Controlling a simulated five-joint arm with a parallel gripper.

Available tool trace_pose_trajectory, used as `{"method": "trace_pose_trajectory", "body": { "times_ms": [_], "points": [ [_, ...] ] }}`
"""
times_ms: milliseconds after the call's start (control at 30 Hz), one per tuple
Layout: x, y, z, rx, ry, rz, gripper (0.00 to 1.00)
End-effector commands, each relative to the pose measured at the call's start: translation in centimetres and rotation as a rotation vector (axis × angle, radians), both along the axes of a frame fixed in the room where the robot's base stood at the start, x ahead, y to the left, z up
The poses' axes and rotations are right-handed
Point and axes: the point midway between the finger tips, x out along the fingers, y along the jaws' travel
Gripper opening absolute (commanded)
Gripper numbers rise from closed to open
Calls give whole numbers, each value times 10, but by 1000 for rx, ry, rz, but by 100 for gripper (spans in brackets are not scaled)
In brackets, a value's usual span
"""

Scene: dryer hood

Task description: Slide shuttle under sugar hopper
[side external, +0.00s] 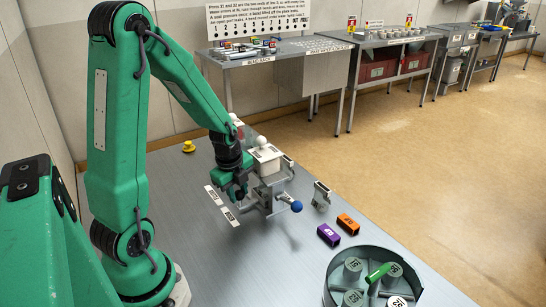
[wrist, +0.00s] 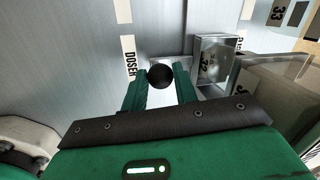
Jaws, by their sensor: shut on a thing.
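My gripper (wrist: 160,92) has its green fingers on both sides of a black ball knob (wrist: 160,75), shut on it. The knob is in front of a pale flat plate (wrist: 172,46) that looks like the shuttle; the join between them is hidden. In the side view my gripper (side external: 238,192) is low at the left of a grey doser stand (side external: 270,186), and the knob is hidden there. A white box with a round white top (side external: 265,156), probably the sugar hopper, sits on that stand. A metal open-topped box (wrist: 215,62) with a number label is right of the knob in the wrist view.
A blue ball handle (side external: 297,206) sticks out at the stand's front right. A small grey bracket (side external: 321,196), a purple block (side external: 328,235) and an orange block (side external: 348,224) lie to the right. A round tray (side external: 330,285) holds several grey canisters. The bench left of the stand is mostly clear.

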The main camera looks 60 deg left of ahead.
Motion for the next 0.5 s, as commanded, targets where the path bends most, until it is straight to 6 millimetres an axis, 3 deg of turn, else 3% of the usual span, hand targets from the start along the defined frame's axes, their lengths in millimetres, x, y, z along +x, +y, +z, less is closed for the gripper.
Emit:
{"method": "trace_pose_trajectory", "body": {
  "times_ms": [167,200,300,500],
  "points": [
    [-1,0,0,-2,3,2,0],
    [-1,0,0,-2,3,2,30],
    [-1,0,0,-1,2,1,50],
    [0,0,0,0,1,1,50]
  ]
}}
